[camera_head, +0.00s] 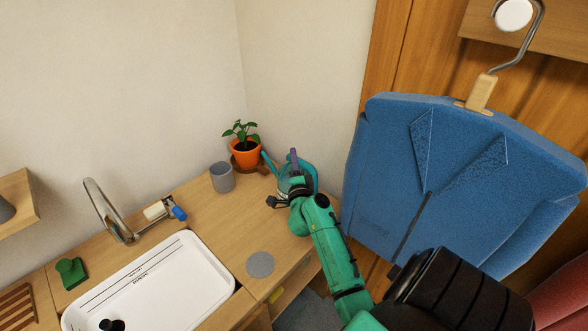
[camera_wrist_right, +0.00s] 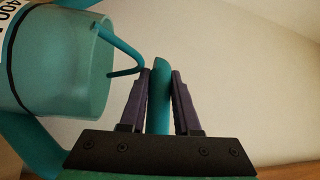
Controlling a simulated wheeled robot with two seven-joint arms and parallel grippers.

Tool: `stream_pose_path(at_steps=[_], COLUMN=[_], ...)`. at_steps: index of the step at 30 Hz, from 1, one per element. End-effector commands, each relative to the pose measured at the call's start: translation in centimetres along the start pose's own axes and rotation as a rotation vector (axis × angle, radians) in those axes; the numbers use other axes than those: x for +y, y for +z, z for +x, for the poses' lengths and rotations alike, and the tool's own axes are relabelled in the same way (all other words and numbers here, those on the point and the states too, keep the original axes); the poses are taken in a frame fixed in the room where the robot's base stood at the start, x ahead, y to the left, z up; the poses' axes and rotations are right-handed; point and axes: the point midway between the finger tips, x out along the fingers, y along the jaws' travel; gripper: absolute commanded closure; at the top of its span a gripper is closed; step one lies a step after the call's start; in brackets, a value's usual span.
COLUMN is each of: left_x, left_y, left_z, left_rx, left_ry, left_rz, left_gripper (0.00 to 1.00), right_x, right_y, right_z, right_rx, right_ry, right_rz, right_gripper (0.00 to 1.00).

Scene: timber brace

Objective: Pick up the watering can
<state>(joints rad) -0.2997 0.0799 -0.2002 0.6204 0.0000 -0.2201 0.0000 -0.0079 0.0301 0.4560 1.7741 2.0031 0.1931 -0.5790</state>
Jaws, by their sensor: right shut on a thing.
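The teal watering can (camera_head: 309,170) is at the back right of the wooden counter, partly hidden behind my right gripper (camera_head: 296,180). In the right wrist view, the can's translucent teal body (camera_wrist_right: 75,65) fills the upper left, turned sideways in the picture. My right gripper (camera_wrist_right: 162,75) has its two dark fingers on either side of the can's teal handle and is shut on it. I cannot tell whether the can's base touches the counter. My left gripper is not in view.
An orange plant pot (camera_head: 245,153) and a grey cup (camera_head: 222,177) stand just left of the can. A grey disc (camera_head: 260,264) lies on the counter nearer me, beside the white sink (camera_head: 215,262). A blue garment (camera_head: 440,190) hangs close on the right.

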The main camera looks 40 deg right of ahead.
Motion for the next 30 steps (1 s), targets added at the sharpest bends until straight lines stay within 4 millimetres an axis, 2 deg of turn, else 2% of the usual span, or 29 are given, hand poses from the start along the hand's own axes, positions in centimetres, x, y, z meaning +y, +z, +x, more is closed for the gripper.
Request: stream_pose_path(at_steps=[8,14,17,21,24,30], left_x=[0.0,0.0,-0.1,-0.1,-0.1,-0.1], left_y=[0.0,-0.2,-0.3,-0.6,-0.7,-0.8], left_z=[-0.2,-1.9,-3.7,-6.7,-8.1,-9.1], left_rx=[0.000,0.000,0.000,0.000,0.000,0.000], left_ry=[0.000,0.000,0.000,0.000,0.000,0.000], left_rz=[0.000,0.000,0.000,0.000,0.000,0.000], left_gripper=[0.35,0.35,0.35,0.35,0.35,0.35], right_x=[-0.4,-2.7,-5.0,-9.9,-13.3,-18.1], right_y=[0.0,-0.4,-0.8,-1.4,-1.9,-2.6], right_z=[0.1,0.4,0.7,1.4,1.8,2.4], right_rx=[-0.001,0.000,-0.002,-0.003,-0.004,-0.002], right_ry=[-0.004,-0.007,-0.008,-0.011,-0.009,-0.006], right_rz=[0.000,-0.002,-0.003,-0.005,-0.005,-0.003], right_gripper=[1.00,1.00,1.00,1.00,1.00,1.00])
